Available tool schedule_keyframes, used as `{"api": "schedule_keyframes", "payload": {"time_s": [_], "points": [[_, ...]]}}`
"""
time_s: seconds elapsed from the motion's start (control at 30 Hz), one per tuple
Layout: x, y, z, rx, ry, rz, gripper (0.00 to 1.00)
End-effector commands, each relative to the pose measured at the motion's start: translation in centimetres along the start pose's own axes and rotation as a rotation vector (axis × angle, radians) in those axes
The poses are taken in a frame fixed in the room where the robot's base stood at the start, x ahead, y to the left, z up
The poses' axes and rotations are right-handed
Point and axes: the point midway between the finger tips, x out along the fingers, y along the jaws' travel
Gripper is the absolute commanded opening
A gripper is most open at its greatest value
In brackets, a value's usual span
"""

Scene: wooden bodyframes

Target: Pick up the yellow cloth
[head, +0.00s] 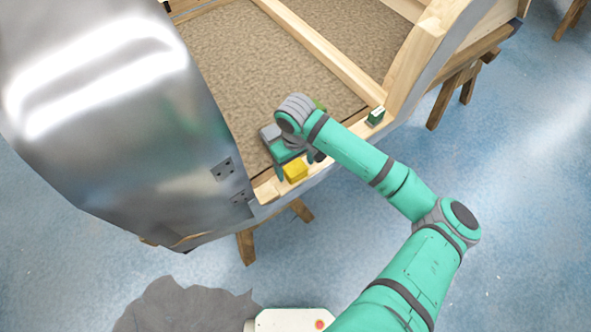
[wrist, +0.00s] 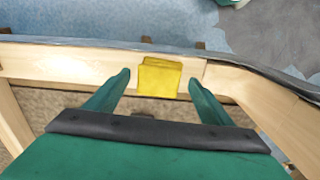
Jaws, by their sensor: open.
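The yellow cloth (head: 295,171) is a small folded block resting on the wooden rail at the near edge of the bodyframe. In the wrist view the cloth (wrist: 160,77) sits on the rail between and just beyond the two green fingers. My gripper (head: 297,166) is above the rail right at the cloth. In the wrist view my gripper (wrist: 160,84) is open, with a finger to each side of the cloth and a visible gap on both sides. Nothing is held.
A small green box (head: 376,116) stands on the rail to the right. A curved metal panel (head: 110,100) rises at the left. The wooden rail (wrist: 60,64) runs across the wrist view. A brown textured floor panel (head: 240,50) lies inside the frame. A grey cloth-like heap (head: 185,308) lies on the blue floor.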

Motion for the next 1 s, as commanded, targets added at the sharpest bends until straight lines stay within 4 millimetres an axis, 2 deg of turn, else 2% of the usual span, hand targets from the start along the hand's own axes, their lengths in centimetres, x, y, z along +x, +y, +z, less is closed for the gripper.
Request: {"api": "schedule_keyframes", "payload": {"time_s": [0.1,0.3,0.6,0.77,0.93,1.0], "points": [[0.0,0.0,0.0,0.0,0.0,0.0,0.75],[0.0,0.0,0.0,0.0,0.0,0.0,0.31],[-0.1,0.0,0.0,0.0,0.0,0.0,0.31],[-0.9,0.0,0.0,0.0,0.0,0.0,0.31],[-3.4,0.0,0.0,-0.001,0.002,0.0,0.31],[-4.8,0.8,1.2,0.003,0.003,0.001,0.31]]}}
